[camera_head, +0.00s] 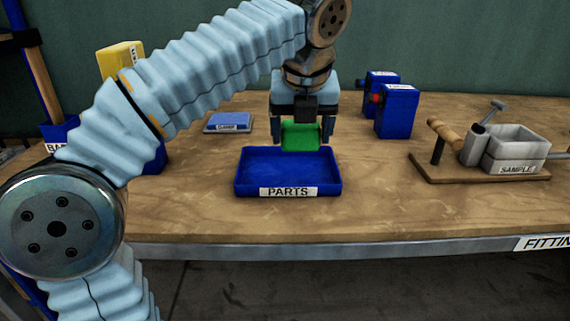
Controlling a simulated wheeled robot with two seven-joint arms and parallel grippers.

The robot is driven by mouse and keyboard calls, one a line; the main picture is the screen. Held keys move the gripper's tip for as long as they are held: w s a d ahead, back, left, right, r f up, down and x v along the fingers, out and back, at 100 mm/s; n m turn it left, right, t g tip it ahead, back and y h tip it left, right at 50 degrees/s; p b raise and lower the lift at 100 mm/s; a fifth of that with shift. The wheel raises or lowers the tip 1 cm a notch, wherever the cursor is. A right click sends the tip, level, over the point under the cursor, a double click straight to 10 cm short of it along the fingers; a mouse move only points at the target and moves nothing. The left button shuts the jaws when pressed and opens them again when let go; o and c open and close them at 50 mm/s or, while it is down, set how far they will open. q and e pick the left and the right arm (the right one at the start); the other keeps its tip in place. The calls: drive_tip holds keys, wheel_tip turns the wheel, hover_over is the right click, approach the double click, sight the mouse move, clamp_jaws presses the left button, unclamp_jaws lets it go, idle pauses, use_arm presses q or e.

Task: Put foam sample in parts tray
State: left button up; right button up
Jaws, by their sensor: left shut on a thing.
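My left gripper (304,126) points down above the back part of the parts tray and is shut on a green block, which I take as the foam sample (300,136). The block is held at or just above the tray's back rim; I cannot tell whether it touches. The blue parts tray (232,190) with a white PARTS label stands on the bench, and its visible floor is empty. My left arm comes in from the left and arches over the bench. My right gripper is not in view.
Two blue boxes (397,112) stand behind the tray to the right. A wooden-based press with a grey SAMPLE box (518,150) is at the right. A flat blue labelled plate (228,122) lies at the back left. A yellow box (120,58) is behind my arm. The bench (380,205) is clear between tray and press.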

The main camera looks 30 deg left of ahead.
sight(289, 129)
use_arm(q)
drive_tip(key=a+f, duration=0.1)
drive_tip(key=f, duration=0.1)
drive_tip(key=w+a+f, duration=0.1)
drive_tip(key=a+f, duration=0.1)
drive_tip(key=shift+w+f+b, duration=0.15)
drive_tip(key=shift+b, duration=0.25)
drive_tip(key=f, duration=0.1)
drive_tip(key=f+b, duration=0.1)
drive_tip(key=shift+w+a+f, duration=0.1)
drive_tip(key=shift+a+f, duration=0.2)
drive_tip(key=shift+f, duration=0.45)
drive_tip(key=shift+d+f, duration=0.1)
drive_tip(key=o, duration=1)
drive_tip(key=shift+c, duration=0.2)
drive_tip(key=p+v, duration=0.3)
drive_tip(key=v, duration=0.9)
drive_tip(key=shift+w, duration=0.1)
